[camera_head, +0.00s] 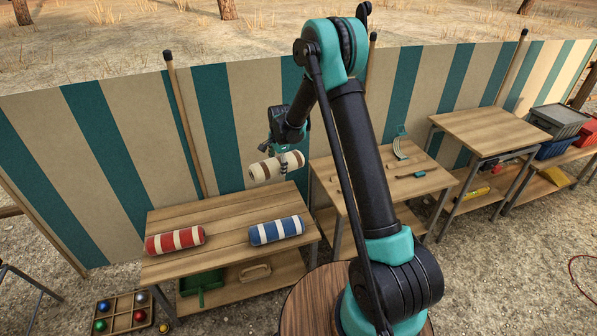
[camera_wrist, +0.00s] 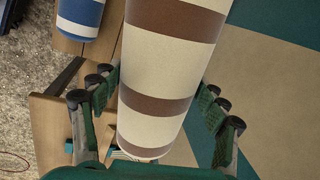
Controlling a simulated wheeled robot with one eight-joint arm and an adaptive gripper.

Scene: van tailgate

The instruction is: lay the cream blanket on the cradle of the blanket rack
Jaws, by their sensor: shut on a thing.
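The cream blanket (camera_head: 262,171), a roll with brown bands, hangs in the air above the back right of the left wooden table (camera_head: 215,213). My gripper (camera_head: 285,158) is shut around it near its right end. In the wrist view the blanket (camera_wrist: 158,75) lies between the fingers, which sit on both its sides. A red-and-white roll (camera_head: 175,240) and a blue-and-white roll (camera_head: 277,230) lie apart on that table. The blue roll (camera_wrist: 80,18) also shows at upper left in the wrist view. I cannot tell which part is the rack's cradle.
A striped windbreak (camera_head: 95,135) runs behind. A ball tray (camera_head: 124,313) is on the ground.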

